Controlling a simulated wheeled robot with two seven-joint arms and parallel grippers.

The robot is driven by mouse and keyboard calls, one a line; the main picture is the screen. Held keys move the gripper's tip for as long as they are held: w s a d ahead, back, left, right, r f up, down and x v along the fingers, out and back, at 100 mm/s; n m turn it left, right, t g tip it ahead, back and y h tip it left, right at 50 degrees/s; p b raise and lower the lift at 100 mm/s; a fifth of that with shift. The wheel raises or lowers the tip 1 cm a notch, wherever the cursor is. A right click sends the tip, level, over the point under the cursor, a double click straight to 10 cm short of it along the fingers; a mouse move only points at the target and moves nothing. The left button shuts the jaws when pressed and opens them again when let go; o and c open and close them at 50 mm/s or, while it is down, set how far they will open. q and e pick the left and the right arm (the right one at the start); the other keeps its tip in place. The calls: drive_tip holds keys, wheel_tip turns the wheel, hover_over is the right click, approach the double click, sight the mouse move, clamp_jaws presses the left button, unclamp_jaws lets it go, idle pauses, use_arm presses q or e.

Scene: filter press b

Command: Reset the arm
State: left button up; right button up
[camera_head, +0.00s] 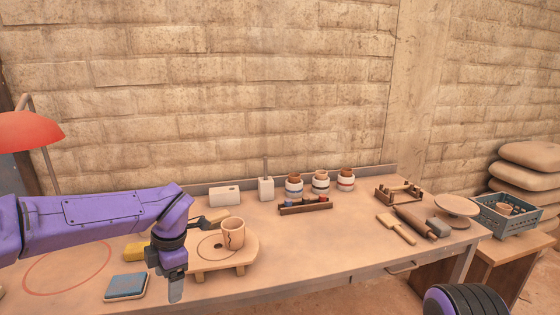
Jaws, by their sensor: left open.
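My left arm (95,218) is purple and comes in from the left over the workbench (330,245). My left gripper (174,285) is open and points down at the front left of the bench, with nothing visible in it. It is left of a round wooden stand (215,262) that carries a clay-coloured cup (233,233) with a dark crack-like mark. A part of my right arm (463,300) shows at the bottom right. My right gripper is out of view.
Several jars (320,183) stand at the back. Wooden tools (396,228) and a crate (505,218) are on the right. The bench's middle front is clear.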

use_arm(q)
drive_tip(key=w+a+f+m+t+y, duration=0.1)
drive_tip(key=a+f+m+t+y, duration=0.15)
drive_tip(key=a+f+y, duration=0.35)
drive_tip(key=s+d+f+m+t+h, duration=0.1)
drive_tip(key=s+f+m+t, duration=0.2)
drive_tip(key=f, duration=0.4)
drive_tip(key=s+f+m+t, duration=0.2)
drive_tip(key=s+f+m, duration=0.15)
drive_tip(key=f, duration=0.25)
drive_tip(key=s+f+m+g+h, duration=0.2)
drive_tip(key=s+f+m, duration=0.3)
drive_tip(key=s, duration=0.8)
drive_tip(key=s+f+m+g+h, duration=0.2)
drive_tip(key=s+f+m, duration=0.3)
drive_tip(key=s+f, duration=0.4)
drive_tip(key=s, duration=0.4)
